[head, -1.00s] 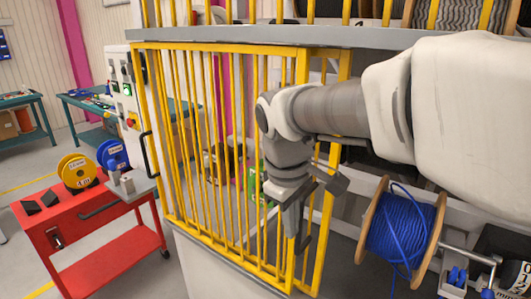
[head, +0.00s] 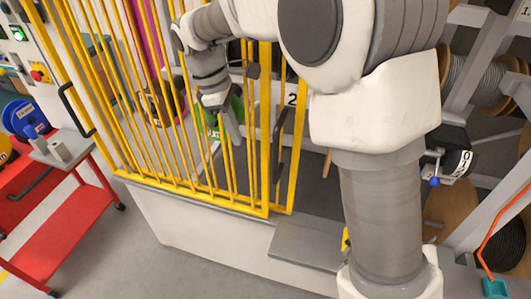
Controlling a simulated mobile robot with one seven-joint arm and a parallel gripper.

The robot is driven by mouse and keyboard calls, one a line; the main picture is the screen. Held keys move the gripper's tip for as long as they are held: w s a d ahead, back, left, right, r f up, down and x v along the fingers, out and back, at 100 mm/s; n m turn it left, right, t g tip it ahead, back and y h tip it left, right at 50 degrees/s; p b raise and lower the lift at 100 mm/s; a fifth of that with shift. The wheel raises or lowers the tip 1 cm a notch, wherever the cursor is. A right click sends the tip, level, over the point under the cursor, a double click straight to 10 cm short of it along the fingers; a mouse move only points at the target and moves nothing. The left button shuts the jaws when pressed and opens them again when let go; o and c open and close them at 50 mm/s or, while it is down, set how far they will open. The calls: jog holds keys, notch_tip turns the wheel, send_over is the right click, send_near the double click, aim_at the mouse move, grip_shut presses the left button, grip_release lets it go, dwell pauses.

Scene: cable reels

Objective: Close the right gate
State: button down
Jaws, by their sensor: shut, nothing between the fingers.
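The yellow barred gate panels stand across the left and middle of the head view. A wide barred panel (head: 178,184) has a black handle (head: 75,110) near its left side. At its right end stands a thick yellow post (head: 265,130). Just right of it is a second upright yellow frame (head: 297,150), with a long dark handle (head: 278,152) between the two. I cannot tell for certain which frame is the right gate or how far it is open. Contact with the bars is unclear.
A red cart (head: 62,205) with blue and yellow reels stands at the left. A grey step (head: 305,245) lies below the yellow frames. Cable reels (head: 478,78) on a rack are at the right. Grey floor is clear in front.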

jog(key=shift+s+d+f+p, duration=0.15)
jog(key=shift+d+f, duration=0.9)
jog(key=shift+f, duration=0.6)
jog(key=shift+s+d+f+p, duration=0.15)
jog(key=shift+d+f, duration=0.9)
jog(key=shift+f, duration=0.55)
jog(key=shift+s+d+f+p, duration=0.15)
jog(key=shift+d+f, duration=0.9)
jog(key=shift+f, duration=0.6)
